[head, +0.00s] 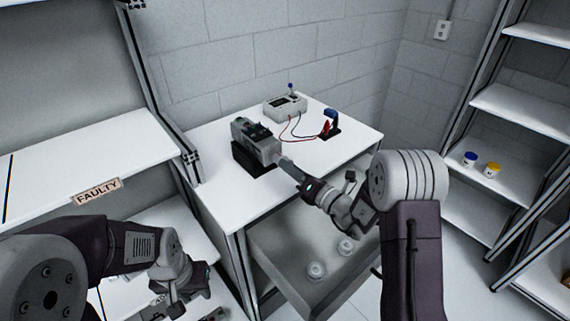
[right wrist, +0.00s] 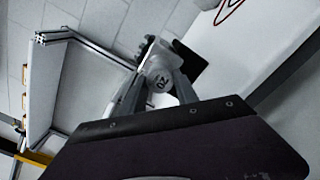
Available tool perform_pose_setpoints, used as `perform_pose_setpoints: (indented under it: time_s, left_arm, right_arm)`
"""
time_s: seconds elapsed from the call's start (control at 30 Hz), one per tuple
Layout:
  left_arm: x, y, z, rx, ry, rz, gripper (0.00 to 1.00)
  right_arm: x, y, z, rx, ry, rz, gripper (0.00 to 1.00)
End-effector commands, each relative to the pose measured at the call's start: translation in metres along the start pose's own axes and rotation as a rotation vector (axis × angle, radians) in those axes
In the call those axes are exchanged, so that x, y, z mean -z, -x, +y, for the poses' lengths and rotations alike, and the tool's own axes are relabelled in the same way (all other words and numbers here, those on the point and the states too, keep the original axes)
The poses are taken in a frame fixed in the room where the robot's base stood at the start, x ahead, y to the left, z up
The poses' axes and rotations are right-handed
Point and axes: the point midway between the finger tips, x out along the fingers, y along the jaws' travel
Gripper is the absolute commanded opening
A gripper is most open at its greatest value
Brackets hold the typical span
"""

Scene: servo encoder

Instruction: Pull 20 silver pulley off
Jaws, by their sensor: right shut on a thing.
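The silver pulley, marked 20, shows in the right wrist view (right wrist: 160,83) between the two fingers, at the end of the servo motor. The grey servo motor (head: 258,142) sits in a black stand (head: 250,160) on the white table. My right gripper (head: 287,163) is shut on the pulley at the motor's near right end; it also shows in the right wrist view (right wrist: 157,95). In the head view the fingers mostly hide the pulley. It cannot be told whether the pulley is still seated on the shaft. My left gripper (head: 188,287) is low at the left, away from the motor; its jaws are unclear.
An open drawer (head: 290,265) below holds round pale pieces (head: 317,270). A shelf labelled FAULTY (head: 97,191) is at left; the right shelf holds two jars (head: 470,159).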

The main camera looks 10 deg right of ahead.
Motion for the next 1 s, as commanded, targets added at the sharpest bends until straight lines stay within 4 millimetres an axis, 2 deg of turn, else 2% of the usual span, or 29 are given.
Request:
perform_pose_setpoints:
  time_s: [1.0]
  left_arm:
    - [0.0,-0.004,0.0,0.0,0.0,0.0,0.36]
  right_arm:
    - [0.0,0.03,0.0,0.001,0.0,0.0,0.0]
